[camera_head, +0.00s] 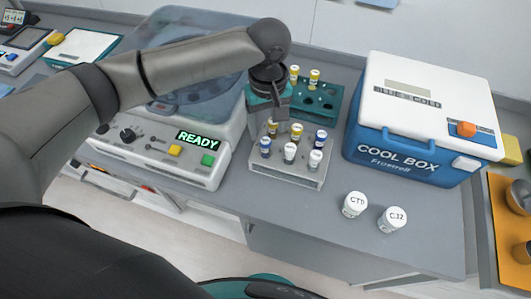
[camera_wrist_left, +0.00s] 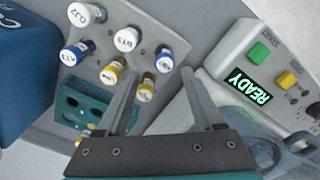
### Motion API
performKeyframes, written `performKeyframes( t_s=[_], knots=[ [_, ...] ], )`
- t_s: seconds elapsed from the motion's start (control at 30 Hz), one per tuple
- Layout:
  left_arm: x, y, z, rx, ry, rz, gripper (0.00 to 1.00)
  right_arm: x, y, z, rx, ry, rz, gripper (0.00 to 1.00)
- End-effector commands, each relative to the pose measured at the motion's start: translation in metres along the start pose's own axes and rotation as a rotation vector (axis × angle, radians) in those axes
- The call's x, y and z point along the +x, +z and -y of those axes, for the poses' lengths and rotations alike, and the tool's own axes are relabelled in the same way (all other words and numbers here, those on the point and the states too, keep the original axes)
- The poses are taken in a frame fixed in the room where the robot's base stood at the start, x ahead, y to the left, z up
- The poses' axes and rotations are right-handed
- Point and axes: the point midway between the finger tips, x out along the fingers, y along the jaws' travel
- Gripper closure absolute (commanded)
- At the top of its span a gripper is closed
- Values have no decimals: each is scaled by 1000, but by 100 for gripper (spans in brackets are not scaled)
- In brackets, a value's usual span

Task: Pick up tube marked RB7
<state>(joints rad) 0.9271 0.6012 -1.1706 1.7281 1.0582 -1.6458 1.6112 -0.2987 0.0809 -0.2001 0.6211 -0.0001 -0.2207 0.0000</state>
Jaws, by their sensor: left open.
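A pale grey tube rack (camera_head: 298,177) on the counter holds several capped tubes in two rows, with yellow, blue and white caps. In the left wrist view, the white caps (camera_wrist_left: 126,39) seem to read BT5 and QJZ. The blue cap (camera_wrist_left: 165,60) and yellow caps (camera_wrist_left: 147,88) carry marks too small to read surely, so I cannot tell which tube is RB7. My left gripper (camera_head: 278,118) points down over the back-left part of this rack. In the wrist view its open fingers (camera_wrist_left: 160,73) show nothing held. My right gripper is not in view.
A teal rack (camera_head: 326,100) with yellow-capped tubes stands behind. A machine reading READY (camera_head: 200,138) is at left, a blue and white cool box (camera_head: 400,150) at right. Two white-lidded jars (camera_head: 354,204) (camera_head: 391,219) stand in front of the box. The front counter between is clear.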

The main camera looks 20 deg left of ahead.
Motion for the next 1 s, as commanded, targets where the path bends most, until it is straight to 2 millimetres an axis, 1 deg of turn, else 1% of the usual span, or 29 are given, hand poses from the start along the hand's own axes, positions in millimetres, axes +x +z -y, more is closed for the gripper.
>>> performKeyframes(
  t_s=[0.2,0.3,0.43,0.63,1.0],
  knots=[
    [31,6,9,0,-5,1,31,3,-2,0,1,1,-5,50],
    [44,6,8,0,-4,1,31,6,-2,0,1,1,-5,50],
    [50,6,8,1,-3,0,31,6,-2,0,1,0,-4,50],
    [50,6,8,1,-2,-1,33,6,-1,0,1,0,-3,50],
    [50,6,8,1,-2,-1,74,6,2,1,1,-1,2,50]
  ],
)
